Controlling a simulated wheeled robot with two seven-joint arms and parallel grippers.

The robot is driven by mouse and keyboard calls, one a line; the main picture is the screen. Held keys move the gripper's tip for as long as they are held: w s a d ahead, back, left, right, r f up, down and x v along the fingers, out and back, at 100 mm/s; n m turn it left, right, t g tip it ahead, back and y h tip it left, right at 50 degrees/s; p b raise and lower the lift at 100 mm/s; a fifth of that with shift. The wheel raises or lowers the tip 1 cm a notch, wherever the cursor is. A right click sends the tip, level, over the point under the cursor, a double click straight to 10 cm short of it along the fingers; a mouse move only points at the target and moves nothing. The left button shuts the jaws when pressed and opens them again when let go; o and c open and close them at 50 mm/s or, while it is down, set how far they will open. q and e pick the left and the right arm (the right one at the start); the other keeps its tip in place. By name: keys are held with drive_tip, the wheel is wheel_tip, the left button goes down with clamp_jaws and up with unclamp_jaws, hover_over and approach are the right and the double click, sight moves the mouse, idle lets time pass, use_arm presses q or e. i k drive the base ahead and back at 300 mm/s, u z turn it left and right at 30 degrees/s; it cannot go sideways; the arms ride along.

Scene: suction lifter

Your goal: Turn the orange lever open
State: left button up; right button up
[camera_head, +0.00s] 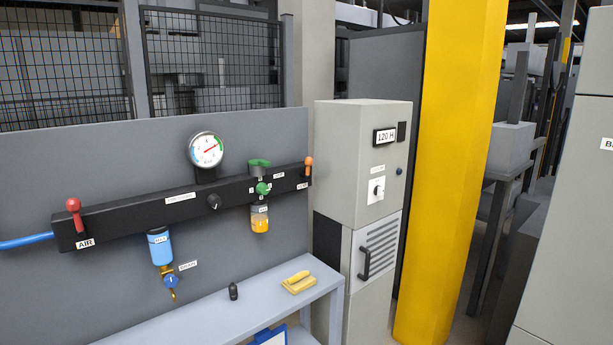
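The orange lever (309,165) is small and stands upright at the right end of a black manifold bar (150,213). The bar is mounted on a grey panel and slopes up to the right in the picture. A small label sits just below the orange lever, too small to read surely. A red lever (74,210) stands upright at the bar's left end above an "AIR" label, with a blue hose running left. Neither of my grippers shows in the head view.
Below, a grey shelf (205,318) holds a yellow object (298,283) and a small dark one (233,291). A grey cabinet (340,150) and yellow column (455,150) stand right.

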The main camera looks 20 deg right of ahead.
sight(305, 175)
drive_tip(key=z, duration=0.75)
drive_tip(key=i, duration=0.8)
drive_tip(key=z, duration=0.25)
